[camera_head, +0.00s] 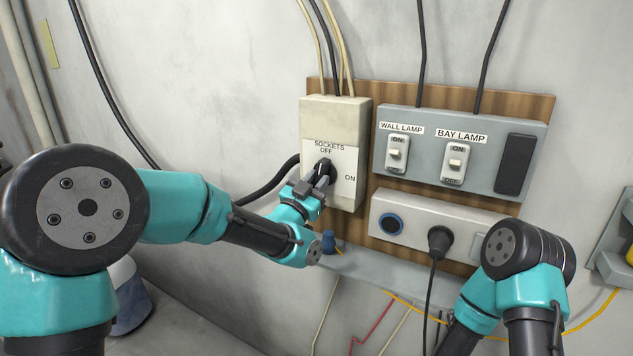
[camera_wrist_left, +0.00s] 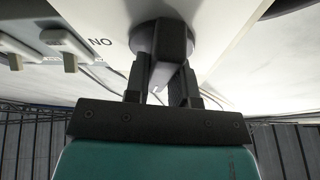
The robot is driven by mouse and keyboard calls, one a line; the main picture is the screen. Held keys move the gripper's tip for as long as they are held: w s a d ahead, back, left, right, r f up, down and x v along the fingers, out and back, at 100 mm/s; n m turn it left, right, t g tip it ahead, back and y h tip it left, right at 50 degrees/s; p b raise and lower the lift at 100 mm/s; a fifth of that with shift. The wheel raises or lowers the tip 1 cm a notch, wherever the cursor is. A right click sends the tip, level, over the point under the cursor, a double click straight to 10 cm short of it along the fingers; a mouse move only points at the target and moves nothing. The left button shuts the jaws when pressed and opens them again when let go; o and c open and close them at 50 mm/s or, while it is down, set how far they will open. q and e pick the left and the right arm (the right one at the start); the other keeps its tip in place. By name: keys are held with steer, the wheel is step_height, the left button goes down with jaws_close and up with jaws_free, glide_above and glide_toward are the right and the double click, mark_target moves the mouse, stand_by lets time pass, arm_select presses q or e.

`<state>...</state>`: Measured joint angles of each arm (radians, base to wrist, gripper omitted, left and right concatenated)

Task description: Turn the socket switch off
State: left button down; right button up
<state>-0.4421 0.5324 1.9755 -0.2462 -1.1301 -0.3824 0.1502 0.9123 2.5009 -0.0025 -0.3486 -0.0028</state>
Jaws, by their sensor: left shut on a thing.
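The socket switch is a black rotary knob (camera_head: 325,166) on the white front plate (camera_head: 345,160) of a beige box marked SOCKETS. OFF is printed above the knob and ON to its right. My left gripper (camera_head: 313,187) is shut on the knob's handle from below. In the left wrist view, the handle (camera_wrist_left: 170,48) stands between the two fingers (camera_wrist_left: 162,85) and looks about upright, with the ON label beside it. The fingers partly hide the knob, so its exact angle is hard to read. My right arm shows at lower right; its gripper is out of view.
A grey panel (camera_head: 440,118) to the right holds the WALL LAMP switch (camera_head: 397,154) and BAY LAMP switch (camera_head: 456,164). Below, a socket strip (camera_head: 400,205) has a black plug (camera_head: 440,241) with a hanging cable. A grey ledge (camera_head: 370,272) runs underneath.

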arm_select(q)
steer(key=shift+d+n+t+y, duration=0.1)
steer(key=shift+n+t+y, duration=0.7)
steer(key=shift+n, duration=1)
steer(key=c, duration=1)
jaws_free()
steer(key=shift+o, duration=0.2)
steer(key=shift+s+f, duration=0.1)
steer(key=shift+s, duration=0.05)
steer(key=v, duration=1.7)
steer(key=shift+s+r, duration=0.25)
steer(key=shift+r, duration=0.1)
